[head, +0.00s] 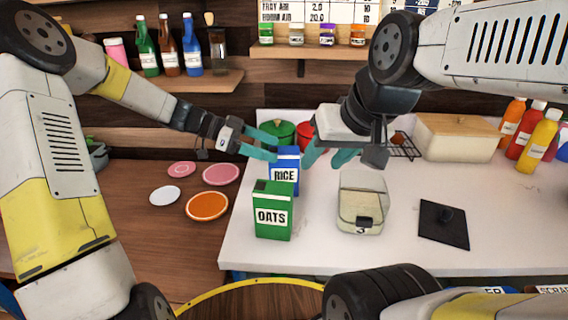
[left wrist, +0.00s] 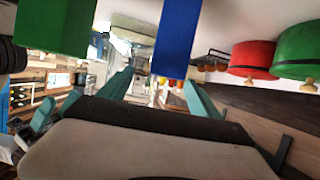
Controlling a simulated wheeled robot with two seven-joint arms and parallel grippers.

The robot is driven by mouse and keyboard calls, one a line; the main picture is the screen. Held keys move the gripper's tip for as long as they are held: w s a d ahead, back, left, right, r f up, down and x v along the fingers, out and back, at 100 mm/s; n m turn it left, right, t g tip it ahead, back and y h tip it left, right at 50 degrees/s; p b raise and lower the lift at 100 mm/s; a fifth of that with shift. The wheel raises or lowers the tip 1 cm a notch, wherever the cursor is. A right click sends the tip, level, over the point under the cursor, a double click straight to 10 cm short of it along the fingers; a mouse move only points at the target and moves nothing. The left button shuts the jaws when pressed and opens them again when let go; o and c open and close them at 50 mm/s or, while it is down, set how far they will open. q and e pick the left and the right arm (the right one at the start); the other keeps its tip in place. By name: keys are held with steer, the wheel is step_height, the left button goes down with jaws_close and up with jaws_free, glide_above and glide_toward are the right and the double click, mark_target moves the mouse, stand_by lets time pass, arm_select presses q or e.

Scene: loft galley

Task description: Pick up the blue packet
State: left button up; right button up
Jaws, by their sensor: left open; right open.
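The blue packet (head: 285,174), labelled RICE, stands upright on the white counter, behind the green OATS packet (head: 272,211). My left gripper (head: 262,144) is open at the left of the blue packet's top. In the left wrist view the blue packet (left wrist: 177,38) shows ahead between the teal fingers of the left gripper (left wrist: 160,92), with a green packet (left wrist: 57,24) to its left. My right gripper (head: 328,154) is open, just right of the blue packet, with teal fingers. Whether either gripper touches the packet I cannot tell.
A green pot (head: 281,132) and a red pot (head: 304,133) stand behind the packet. A cream container (head: 362,204) and a black board (head: 443,226) are on the right. Plates (head: 207,206) lie on the wooden surface at left. The front right counter is mostly clear.

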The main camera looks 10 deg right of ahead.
mark_target(294, 156)
arm_select(q)
steer(key=x, duration=0.8)
steer(key=shift+w+f, duration=0.25)
steer(key=shift+w, duration=0.15)
jaws_close()
